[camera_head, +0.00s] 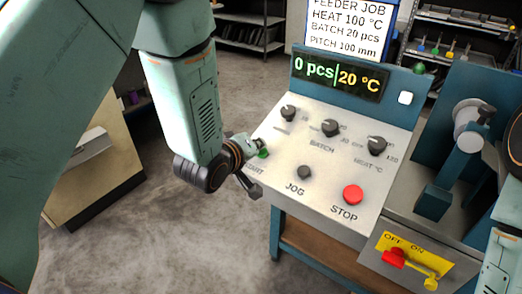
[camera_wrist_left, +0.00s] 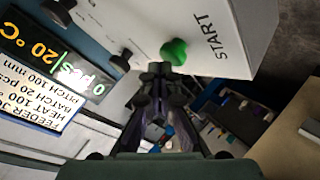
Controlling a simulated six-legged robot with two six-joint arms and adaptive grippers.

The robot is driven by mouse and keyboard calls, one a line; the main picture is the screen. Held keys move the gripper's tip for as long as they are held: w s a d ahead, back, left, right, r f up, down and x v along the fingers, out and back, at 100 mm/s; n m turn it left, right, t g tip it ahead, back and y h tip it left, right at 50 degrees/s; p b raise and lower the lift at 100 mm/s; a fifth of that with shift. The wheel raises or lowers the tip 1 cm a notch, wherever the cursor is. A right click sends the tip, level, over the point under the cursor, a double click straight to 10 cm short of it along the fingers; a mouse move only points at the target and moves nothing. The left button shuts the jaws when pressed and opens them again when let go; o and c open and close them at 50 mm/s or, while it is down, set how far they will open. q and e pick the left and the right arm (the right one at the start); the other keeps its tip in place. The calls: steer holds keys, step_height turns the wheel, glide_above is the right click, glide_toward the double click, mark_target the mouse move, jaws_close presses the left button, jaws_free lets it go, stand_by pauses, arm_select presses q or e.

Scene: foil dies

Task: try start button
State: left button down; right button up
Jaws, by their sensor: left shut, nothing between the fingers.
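The green START button (camera_head: 263,153) is at the left edge of the sloped control panel (camera_head: 328,179), partly hidden by my left gripper. In the left wrist view the round green button (camera_wrist_left: 174,51) stands beside the word START. My left gripper (camera_head: 256,145) is shut and empty. Its fingertips (camera_wrist_left: 159,69) are right by the button; I cannot tell whether they touch it. The display (camera_head: 337,77) reads 0 pcs and 20 °C. My right gripper is out of view.
Three dark knobs line the panel's upper part, including the BATCH knob (camera_head: 331,128). Below are the dark JOG button (camera_head: 305,172) and red STOP button (camera_head: 352,195). A red-handled OFF/ON switch (camera_head: 394,259) is at lower right. Open floor lies left of the panel.

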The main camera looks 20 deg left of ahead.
arm_select(q)
steer(key=shift+w+f, duration=0.1)
steer(key=shift+f, duration=0.4)
stand_by(0.8)
stand_by(0.4)
steer(key=shift+s+r+p, duration=0.3)
steer(key=shift+r+p, duration=0.45)
steer(key=shift+r, duration=0.2)
steer(key=shift+a+r+p, duration=0.1)
steer(key=shift+r+p, duration=0.4)
steer(key=shift+p, duration=0.05)
steer(key=r+p, duration=0.1)
steer(key=r, duration=0.1)
steer(key=s+r+p, duration=0.1)
steer(key=p, duration=0.1)
steer(key=shift+s+a+r+p, duration=0.2)
steer(key=shift+r+p, duration=0.1)
steer(key=shift+r, duration=0.05)
